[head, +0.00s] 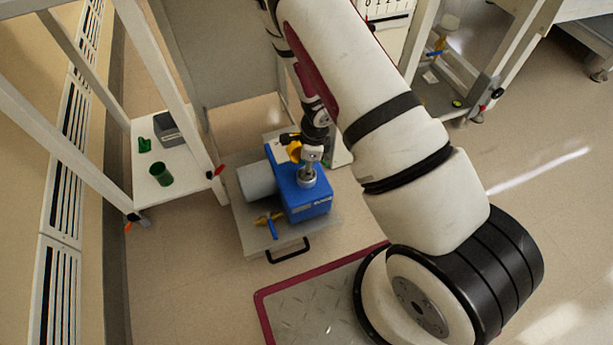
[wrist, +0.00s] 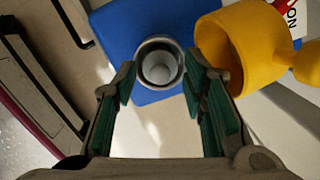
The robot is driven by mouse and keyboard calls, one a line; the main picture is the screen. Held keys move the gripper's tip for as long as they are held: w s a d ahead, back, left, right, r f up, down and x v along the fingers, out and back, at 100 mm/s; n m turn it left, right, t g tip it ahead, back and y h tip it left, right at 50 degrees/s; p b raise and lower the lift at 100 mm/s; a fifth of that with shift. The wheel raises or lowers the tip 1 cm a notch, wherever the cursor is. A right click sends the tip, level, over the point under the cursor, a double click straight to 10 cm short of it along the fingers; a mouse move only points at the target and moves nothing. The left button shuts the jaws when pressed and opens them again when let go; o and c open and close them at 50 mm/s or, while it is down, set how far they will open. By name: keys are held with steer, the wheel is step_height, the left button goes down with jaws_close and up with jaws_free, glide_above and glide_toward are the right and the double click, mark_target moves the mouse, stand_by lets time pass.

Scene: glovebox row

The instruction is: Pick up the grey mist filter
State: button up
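The grey mist filter (head: 307,178) stands upright on top of the blue pump (head: 308,204). In the wrist view, the mist filter (wrist: 159,66) appears from above as a grey ring around a paler rounded centre, on the blue pump top (wrist: 112,28). My gripper (wrist: 161,82) is open, with its green-padded fingers apart on the left and right of the filter. I cannot tell whether the fingertips reach down around it or touch it. In the head view my gripper is over the pump, its fingers hard to make out.
A yellow cup-shaped part (wrist: 238,48) is close to my right finger. The pump rests on a grey tray (head: 258,236) with a black handle (head: 288,251). A white shelf (head: 150,190) at left holds a green cup (head: 161,174) and a grey box (head: 170,129).

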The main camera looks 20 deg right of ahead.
jaws_close()
steer(key=shift+r, duration=0.1)
step_height(320, 180, up, 3)
steer(key=p, duration=0.2)
steer(key=shift+r+p, duration=0.15)
steer(key=shift+p, duration=0.15)
steer(key=shift+s+r, duration=0.1)
steer(key=shift+r, duration=0.05)
steer(key=shift+s+b, duration=0.7)
steer(key=shift+b, duration=0.35)
steer(key=s+r+p, duration=0.1)
steer(key=s+p, duration=0.4)
steer(key=s, duration=0.9)
steer(key=shift+a+r, duration=0.2)
steer(key=shift+a, duration=0.25)
